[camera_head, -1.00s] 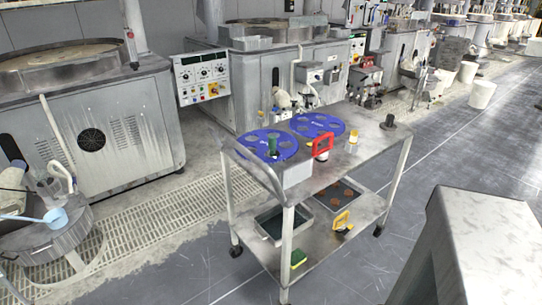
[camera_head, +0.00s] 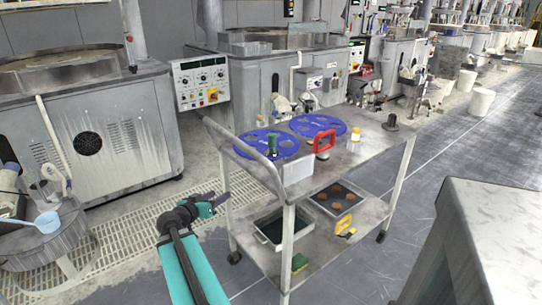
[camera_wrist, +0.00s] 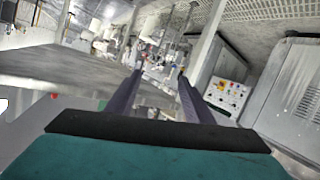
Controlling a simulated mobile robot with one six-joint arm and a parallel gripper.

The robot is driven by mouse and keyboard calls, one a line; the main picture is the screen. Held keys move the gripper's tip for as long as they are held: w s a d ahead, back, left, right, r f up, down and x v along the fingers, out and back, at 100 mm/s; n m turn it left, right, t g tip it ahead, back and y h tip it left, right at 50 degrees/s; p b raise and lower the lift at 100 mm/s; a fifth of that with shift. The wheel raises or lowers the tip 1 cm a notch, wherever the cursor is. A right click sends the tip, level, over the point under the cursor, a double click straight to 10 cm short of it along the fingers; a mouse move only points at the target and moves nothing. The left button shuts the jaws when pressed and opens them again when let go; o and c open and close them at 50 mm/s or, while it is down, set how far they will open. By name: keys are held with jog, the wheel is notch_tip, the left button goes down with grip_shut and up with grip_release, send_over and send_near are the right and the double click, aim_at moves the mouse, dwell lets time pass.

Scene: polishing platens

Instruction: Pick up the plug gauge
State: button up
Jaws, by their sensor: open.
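A dark green upright piece (camera_head: 272,144) stands at the left blue disc on the cart's top. A dark grey flanged piece with a knob (camera_head: 390,123) stands at the top's far right. I cannot tell for sure which of these is the plug gauge. My gripper (camera_head: 217,199) is left of the cart, apart from it, on the end of my teal arm. In the wrist view its two dark fingers (camera_wrist: 160,74) are spread with nothing between them. The wrist view is tilted, and I cannot make out the gauge there.
The metal cart (camera_head: 350,168) has a raised handle on its left. Its top also bears blue discs (camera_head: 318,126), a red-handled tool (camera_head: 323,144) and a yellow-capped bottle (camera_head: 355,134). Trays lie on its lower shelf. A grey block (camera_head: 490,220) stands at front right.

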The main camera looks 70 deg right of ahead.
jog(key=s+d+r+m+g+h+b, duration=0.1)
jog(key=s+d+r, duration=0.2)
jog(key=r, duration=0.2)
jog(key=s+d+r+m+h, duration=0.2)
jog(key=d+r, duration=0.1)
jog(key=r, duration=0.2)
jog(key=m+g+b, duration=0.1)
jog(key=g, duration=0.1)
send_near(269, 147)
jog(key=shift+v, duration=1.05)
jog(key=shift+s, duration=0.1)
jog(key=shift+x, duration=4.3)
jog(key=shift+f, duration=0.1)
jog(key=shift+r+p+x, duration=0.2)
jog(key=shift+p+x, duration=0.5)
jog(key=shift+x, duration=1.85)
jog(key=shift+f, duration=0.1)
